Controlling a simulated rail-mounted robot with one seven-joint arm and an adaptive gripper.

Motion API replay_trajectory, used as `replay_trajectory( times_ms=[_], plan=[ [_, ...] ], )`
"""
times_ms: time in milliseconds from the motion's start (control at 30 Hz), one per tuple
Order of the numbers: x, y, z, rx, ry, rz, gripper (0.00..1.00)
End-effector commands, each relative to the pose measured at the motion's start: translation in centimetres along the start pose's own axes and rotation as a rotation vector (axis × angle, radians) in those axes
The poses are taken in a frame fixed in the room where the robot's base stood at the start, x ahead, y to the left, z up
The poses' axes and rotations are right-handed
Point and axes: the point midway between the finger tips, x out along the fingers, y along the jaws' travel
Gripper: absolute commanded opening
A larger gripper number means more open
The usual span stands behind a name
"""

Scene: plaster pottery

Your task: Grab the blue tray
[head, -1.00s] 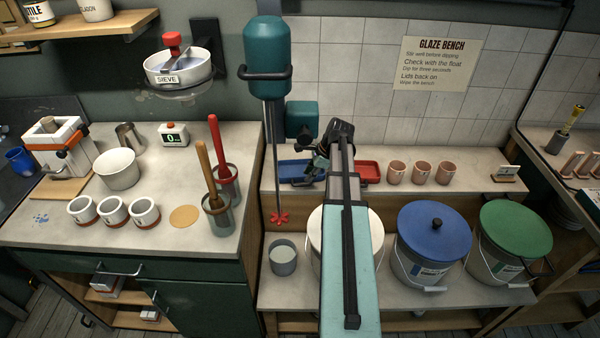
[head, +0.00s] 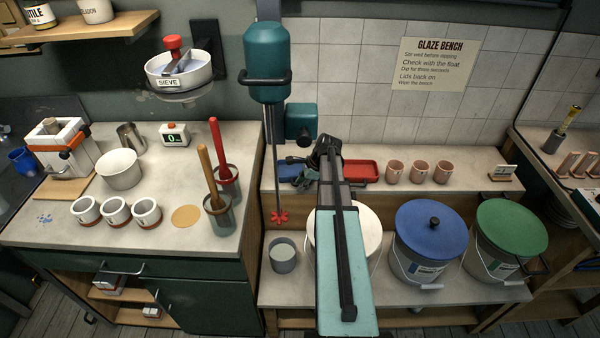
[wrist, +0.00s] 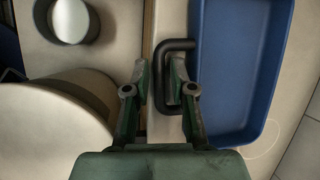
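The blue tray (head: 288,172) lies on the raised ledge at the back, left of the red tray, partly hidden by my gripper in the head view. In the wrist view the blue tray (wrist: 235,70) fills the right side, with its black loop handle (wrist: 174,43) on its left wall. My gripper (wrist: 160,72) is open, with one finger to the left of the handle's outer bar and the other inside the loop. A gap shows beside the bar, so it is not clamped. In the head view my arm hides much of the gripper.
The red tray (head: 361,171) and several pink cups (head: 420,172) share the ledge. Below stand a white-lidded bucket (head: 371,236), a blue-lidded bucket (head: 431,232) and a grey cup (head: 283,256). A teal mixer (head: 267,65) with a red-tipped shaft hangs close on the left.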

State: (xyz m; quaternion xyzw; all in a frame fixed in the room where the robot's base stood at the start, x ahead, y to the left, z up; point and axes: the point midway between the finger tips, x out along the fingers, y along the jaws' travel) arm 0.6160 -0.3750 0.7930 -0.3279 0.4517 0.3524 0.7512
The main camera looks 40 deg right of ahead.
Motion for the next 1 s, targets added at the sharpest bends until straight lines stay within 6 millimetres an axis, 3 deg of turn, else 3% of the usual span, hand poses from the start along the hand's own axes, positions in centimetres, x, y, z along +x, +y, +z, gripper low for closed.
replay_trajectory(
  times_ms=[33, 67, 100, 133, 667, 1000],
  plan=[
    [0.0, 0.0, 0.0, 0.0, 0.0, 0.0, 0.24],
    [0.0, 0.0, 0.0, 0.0, 0.0, 0.0, 0.17],
    [0.0, 0.0, 0.0, 0.0, 0.0, 0.0, 0.03],
    [0.0, 0.0, 0.0, 0.0, 0.0, 0.0, 0.0],
    [-0.3, 0.1, 0.0, 0.0, 0.0, -0.002, 0.0],
    [-2.8, -0.2, 0.8, -0.001, 0.0, -0.003, 0.0]
  ],
)
